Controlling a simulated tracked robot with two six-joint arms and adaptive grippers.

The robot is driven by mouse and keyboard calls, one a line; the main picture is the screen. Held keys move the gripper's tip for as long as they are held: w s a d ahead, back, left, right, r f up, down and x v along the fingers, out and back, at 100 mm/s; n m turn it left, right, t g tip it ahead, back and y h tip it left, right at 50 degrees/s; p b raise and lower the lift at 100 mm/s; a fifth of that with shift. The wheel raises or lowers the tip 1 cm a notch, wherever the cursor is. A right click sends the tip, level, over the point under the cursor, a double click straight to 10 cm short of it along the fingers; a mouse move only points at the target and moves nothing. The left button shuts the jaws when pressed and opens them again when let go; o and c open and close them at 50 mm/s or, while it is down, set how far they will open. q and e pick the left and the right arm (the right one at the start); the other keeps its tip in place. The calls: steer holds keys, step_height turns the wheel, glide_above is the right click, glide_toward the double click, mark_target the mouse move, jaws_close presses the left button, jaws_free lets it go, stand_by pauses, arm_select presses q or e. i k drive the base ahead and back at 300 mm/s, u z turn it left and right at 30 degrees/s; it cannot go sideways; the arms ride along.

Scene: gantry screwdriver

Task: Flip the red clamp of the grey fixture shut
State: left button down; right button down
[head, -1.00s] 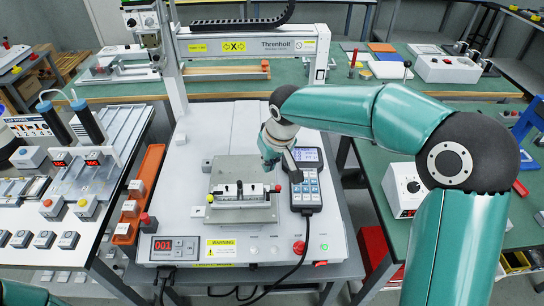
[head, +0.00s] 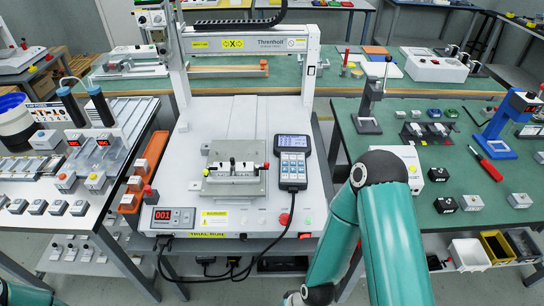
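The grey fixture (head: 218,188) sits on the white bed of the gantry machine, left of the handheld keypad. A small red part (head: 267,165), likely the clamp's tip, shows at the fixture's right end. It is too small to tell whether the clamp is open or shut. Black parts and a light bar lie across the fixture's middle. My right arm comes in at the lower right, clear of the fixture, and its gripper is out of view. Only a bit of my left arm shows at the bottom left corner; its gripper is out of view.
The keypad (head: 293,163) stands right of the fixture, with its cable running down the machine's front. The gantry beam (head: 243,40) spans the back. A red button (head: 284,219) is at the front. The space above the fixture is clear.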

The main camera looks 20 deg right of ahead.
mark_target(266, 164)
steer(key=u, duration=0.9)
steer(key=i, duration=0.65)
steer(key=u, duration=1.55)
steer(key=i, duration=0.15)
steer(key=z, duration=2.5)
